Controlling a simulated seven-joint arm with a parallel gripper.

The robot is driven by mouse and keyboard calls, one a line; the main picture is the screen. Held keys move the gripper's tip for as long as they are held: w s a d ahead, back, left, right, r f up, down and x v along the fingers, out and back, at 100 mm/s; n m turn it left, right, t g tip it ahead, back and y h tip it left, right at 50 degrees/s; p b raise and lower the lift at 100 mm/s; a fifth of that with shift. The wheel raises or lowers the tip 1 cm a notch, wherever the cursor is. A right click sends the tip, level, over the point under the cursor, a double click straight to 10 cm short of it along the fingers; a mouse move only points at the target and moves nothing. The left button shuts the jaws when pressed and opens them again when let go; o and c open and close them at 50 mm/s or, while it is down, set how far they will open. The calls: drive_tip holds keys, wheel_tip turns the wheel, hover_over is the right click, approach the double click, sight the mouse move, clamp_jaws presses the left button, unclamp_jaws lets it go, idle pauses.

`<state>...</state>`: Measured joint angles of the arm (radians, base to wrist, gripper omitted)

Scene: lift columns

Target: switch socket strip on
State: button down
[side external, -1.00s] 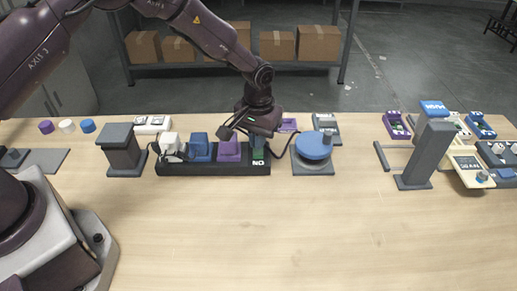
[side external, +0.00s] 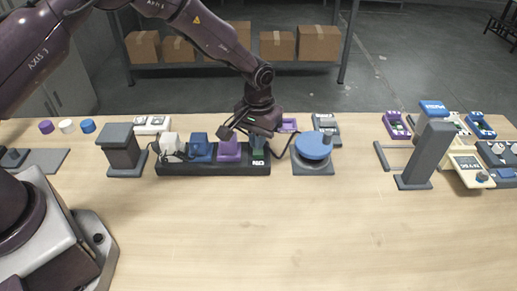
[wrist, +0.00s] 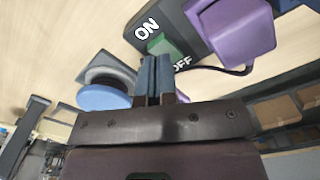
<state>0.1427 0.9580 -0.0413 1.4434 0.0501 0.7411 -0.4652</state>
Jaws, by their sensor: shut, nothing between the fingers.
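The socket strip (side external: 185,170) is a long black bar on the table, with a white, a blue and a purple plug in it. Its green switch (side external: 259,154) is at the right end, with ON printed on the near side. In the wrist view the green switch (wrist: 161,45) lies between the ON and OFF labels. My gripper (side external: 257,143) is shut and empty, pointing down at the switch from its far side. In the wrist view its fingertips (wrist: 155,58) are together by the OFF side. I cannot tell whether they touch the switch, or which way it is tipped.
A blue round crank (side external: 313,146) on a grey base stands right of the strip. A grey block (side external: 121,150) stands to its left. A purple device (side external: 288,125) lies behind. A grey stand (side external: 424,160) and several small devices are farther right. The front table is clear.

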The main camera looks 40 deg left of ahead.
drive_tip(key=shift+f, duration=1.3)
idle(0.6)
drive_tip(key=shift+r, duration=3.55)
